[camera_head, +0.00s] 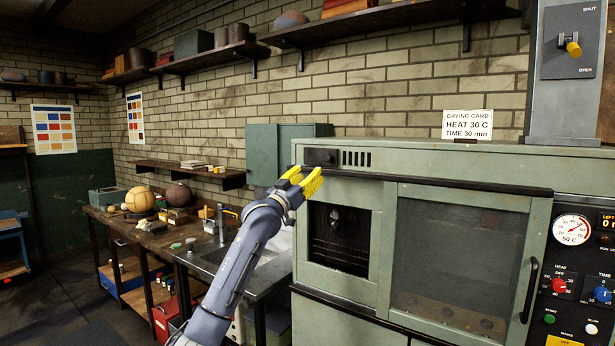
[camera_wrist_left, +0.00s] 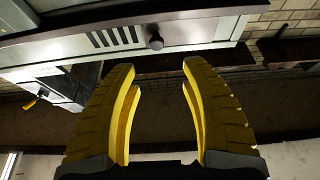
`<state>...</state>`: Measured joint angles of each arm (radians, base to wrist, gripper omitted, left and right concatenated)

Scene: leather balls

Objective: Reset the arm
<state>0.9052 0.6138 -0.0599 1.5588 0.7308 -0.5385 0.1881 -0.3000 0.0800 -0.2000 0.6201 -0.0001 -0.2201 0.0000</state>
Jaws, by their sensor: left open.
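My left gripper (camera_head: 303,181) has yellow fingers and is raised in front of the upper left corner of the green drying cabinet (camera_head: 420,158). Its arm comes up from the lower left. In the left wrist view the two fingers (camera_wrist_left: 160,100) are spread apart with nothing between them. A cabinet panel with slots and a dark knob (camera_wrist_left: 155,42) lies beyond the fingertips. I cannot tell the exact gap between fingers and panel. My right gripper is in neither view.
The cabinet has a dark opening (camera_head: 340,238) and a windowed door (camera_head: 455,265) with a handle. A control panel (camera_head: 578,270) stands at right. A workbench (camera_head: 165,235) with balls (camera_head: 139,199) and a sink is at left. Shelves (camera_head: 390,20) run along the brick wall.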

